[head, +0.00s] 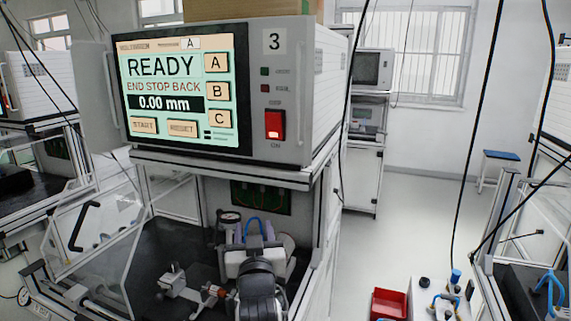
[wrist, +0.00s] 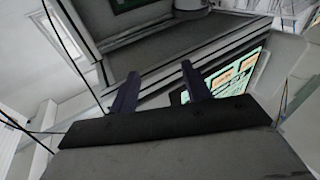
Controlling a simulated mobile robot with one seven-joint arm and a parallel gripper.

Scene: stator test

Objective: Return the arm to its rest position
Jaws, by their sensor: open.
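My gripper (wrist: 158,87) shows in the wrist view with its two dark fingers apart and nothing held between them. Beyond the fingers are a grey frame edge and, at the right, the tilted, partly hidden screen (wrist: 232,76). In the head view, my arm (head: 257,285) rises from the bottom edge in front of the test bench, below the control unit. The fingertips cannot be made out there.
The control unit (head: 288,95), marked 3, stands on the bench; its screen (head: 176,92) reads READY, END STOP BACK, 0.00 mm. A lit red switch (head: 275,125) is beside it. A clear guard door (head: 95,225) stands left. A red bin (head: 388,304) and open floor lie right.

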